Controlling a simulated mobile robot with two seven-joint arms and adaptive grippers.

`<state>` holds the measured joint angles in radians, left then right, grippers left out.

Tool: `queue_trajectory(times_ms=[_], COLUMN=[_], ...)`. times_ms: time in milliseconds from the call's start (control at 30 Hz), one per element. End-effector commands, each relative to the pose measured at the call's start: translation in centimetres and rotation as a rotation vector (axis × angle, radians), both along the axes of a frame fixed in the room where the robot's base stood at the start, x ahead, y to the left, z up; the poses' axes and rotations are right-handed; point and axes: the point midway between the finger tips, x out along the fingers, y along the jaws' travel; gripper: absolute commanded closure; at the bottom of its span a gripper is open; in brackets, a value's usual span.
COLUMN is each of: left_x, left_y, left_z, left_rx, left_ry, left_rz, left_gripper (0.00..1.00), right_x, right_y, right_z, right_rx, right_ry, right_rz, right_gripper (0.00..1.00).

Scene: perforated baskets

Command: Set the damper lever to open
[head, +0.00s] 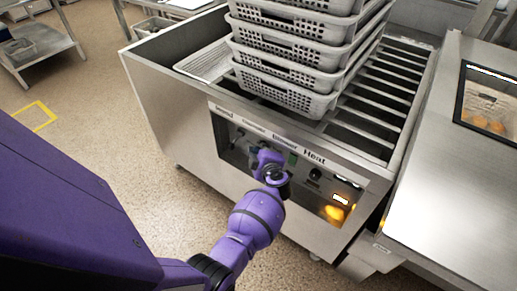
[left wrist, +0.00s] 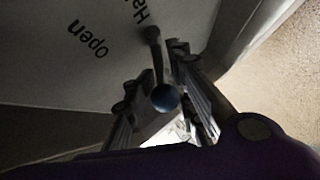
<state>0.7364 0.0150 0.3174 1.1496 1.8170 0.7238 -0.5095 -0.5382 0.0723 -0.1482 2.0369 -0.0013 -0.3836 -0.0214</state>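The damper lever (left wrist: 157,60) shows in the left wrist view as a dark, bent rod ending in a round blue knob (left wrist: 166,97). The word "open" (left wrist: 87,40) is printed on the panel to its left, with a partly cut-off label beside the rod's base. My left gripper (left wrist: 160,90) is open, with one finger on each side of the knob; I cannot tell whether either touches it. In the head view my left gripper (head: 268,165) is at the front control panel (head: 310,205) of the steel machine and hides the lever.
Stacked grey perforated baskets (head: 285,90) stand on the machine's slatted top (head: 375,95). A dark knob (head: 315,174) and a lit display (head: 340,200) are on the panel to the right. A steel counter (head: 440,195) adjoins at right. The floor at left is mostly clear.

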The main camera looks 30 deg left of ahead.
Motion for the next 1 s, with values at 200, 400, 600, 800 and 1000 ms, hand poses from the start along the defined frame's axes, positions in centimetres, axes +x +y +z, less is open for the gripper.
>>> queue_trajectory(times_ms=[200, 400, 600, 800, 1000], left_x=[0.0, -0.2, -2.0, -4.8, -6.8], left_y=[0.1, -0.1, -2.0, -5.1, -7.3], left_z=[0.0, 0.1, 1.0, 2.6, 3.8], left_rx=[0.000, -0.001, -0.004, -0.005, -0.003], left_ry=[-0.001, -0.001, -0.001, -0.001, -0.001], left_rz=[0.001, 0.003, 0.005, 0.003, 0.003], left_gripper=[0.67, 0.67, 0.67, 0.67, 0.67], right_x=[0.5, 0.0, 0.0, 0.0, 0.0], right_y=[0.1, -0.1, 0.0, 0.0, 0.0], right_z=[0.1, 0.1, 0.1, 0.1, 0.0], right_rx=[0.001, -0.001, 0.000, 0.001, 0.000], right_ry=[-0.008, -0.001, -0.001, -0.001, -0.001], right_rz=[0.001, -0.002, -0.001, -0.001, 0.000], right_gripper=[0.60, 0.60, 0.60, 0.60, 0.60])
